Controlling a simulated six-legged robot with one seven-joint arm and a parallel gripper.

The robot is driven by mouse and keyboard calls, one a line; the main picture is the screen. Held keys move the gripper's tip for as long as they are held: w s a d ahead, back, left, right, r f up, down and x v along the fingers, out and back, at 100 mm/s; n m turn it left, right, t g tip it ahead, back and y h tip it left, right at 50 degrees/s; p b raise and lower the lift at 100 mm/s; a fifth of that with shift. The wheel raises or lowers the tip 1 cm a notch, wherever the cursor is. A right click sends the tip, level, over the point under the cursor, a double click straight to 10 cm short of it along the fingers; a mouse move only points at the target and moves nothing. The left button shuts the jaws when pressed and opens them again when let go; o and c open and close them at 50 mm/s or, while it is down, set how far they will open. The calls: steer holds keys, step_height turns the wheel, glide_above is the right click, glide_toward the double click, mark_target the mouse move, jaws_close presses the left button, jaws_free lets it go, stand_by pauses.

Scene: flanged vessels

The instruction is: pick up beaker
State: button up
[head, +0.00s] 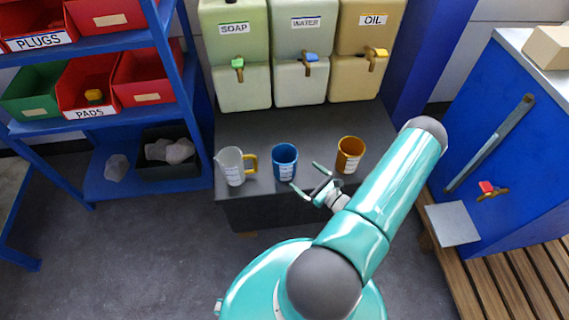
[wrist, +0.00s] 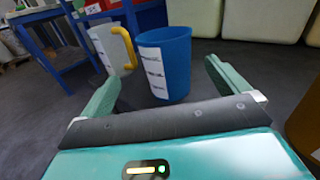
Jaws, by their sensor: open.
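A blue beaker (head: 285,162) with a white label stands upright on the dark bench between a clear jug and an amber beaker. In the wrist view the blue beaker (wrist: 172,62) is straight ahead, beyond the fingertips. My gripper (head: 304,176) is open and empty, just right of and in front of the blue beaker. Its fingers (wrist: 160,78) are spread in the wrist view, and nothing is between them. The amber beaker (head: 350,154), also labelled, stands to the right. It shows partly at the right edge of the wrist view (wrist: 304,122).
The clear jug (head: 232,167) with a yellow handle stands left of the blue beaker. SOAP (head: 233,82), WATER (head: 298,84) and OIL (head: 358,80) tanks with taps stand behind. Blue shelving (head: 150,38) with bins is at left, a blue cabinet (head: 510,120) at right.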

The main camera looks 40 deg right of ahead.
mark_target(294, 167)
steer(key=shift+m+h, duration=0.6)
steer(key=shift+h, duration=0.2)
steer(key=w, duration=0.2)
steer(key=w+f, duration=0.1)
steer(key=w, duration=0.4)
steer(key=shift+w+d+f, duration=0.15)
steer(key=shift+d+f, duration=0.1)
steer(key=shift+f, duration=0.1)
steer(key=shift+w+a+f, duration=0.15)
steer(key=shift+w, duration=2.6)
steer(key=c, duration=0.9)
steer(key=shift+c, duration=0.2)
